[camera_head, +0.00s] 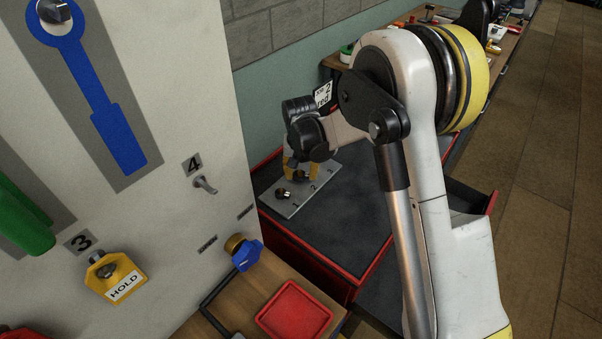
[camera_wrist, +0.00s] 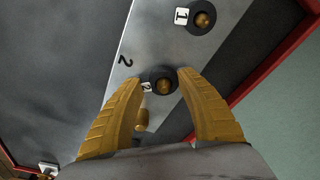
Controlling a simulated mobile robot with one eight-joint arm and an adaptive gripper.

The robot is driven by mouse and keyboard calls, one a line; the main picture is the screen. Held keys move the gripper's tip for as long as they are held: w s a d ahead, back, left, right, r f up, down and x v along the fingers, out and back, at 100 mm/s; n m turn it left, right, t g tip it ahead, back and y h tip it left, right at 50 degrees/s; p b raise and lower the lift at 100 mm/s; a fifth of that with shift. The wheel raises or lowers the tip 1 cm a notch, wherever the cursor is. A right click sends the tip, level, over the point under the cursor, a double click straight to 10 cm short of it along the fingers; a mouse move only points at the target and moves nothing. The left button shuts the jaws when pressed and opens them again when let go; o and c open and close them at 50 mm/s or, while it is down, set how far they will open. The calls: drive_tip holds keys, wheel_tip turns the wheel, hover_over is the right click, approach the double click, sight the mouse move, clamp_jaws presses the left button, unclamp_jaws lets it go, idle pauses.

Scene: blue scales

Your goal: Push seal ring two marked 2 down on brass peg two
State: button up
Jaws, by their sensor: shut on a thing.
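Seal ring two, a dark ring with a white tag marked 2, shows in the wrist view (camera_wrist: 155,76) between my fingertips. Brass peg two (camera_wrist: 164,86) shows in the ring's opening. Whether the ring is fully down on the plate cannot be told. My gripper (camera_wrist: 161,73) has yellow fingers closed on both sides of the ring. In the head view my gripper (camera_head: 299,171) is low over the grey peg plate (camera_head: 296,205), and ring two is hidden there.
A dark ring tagged 1 sits around another brass peg (camera_wrist: 203,20). A bare brass peg (camera_wrist: 142,120) stands beyond ring two, near my fingers. The plate lies on a dark, red-edged top (camera_head: 345,235). A white panel (camera_head: 190,80) stands to the left. A red tray (camera_head: 295,310) lies nearer.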

drive_tip(key=shift+f, duration=0.2)
drive_tip(key=o, duration=0.9)
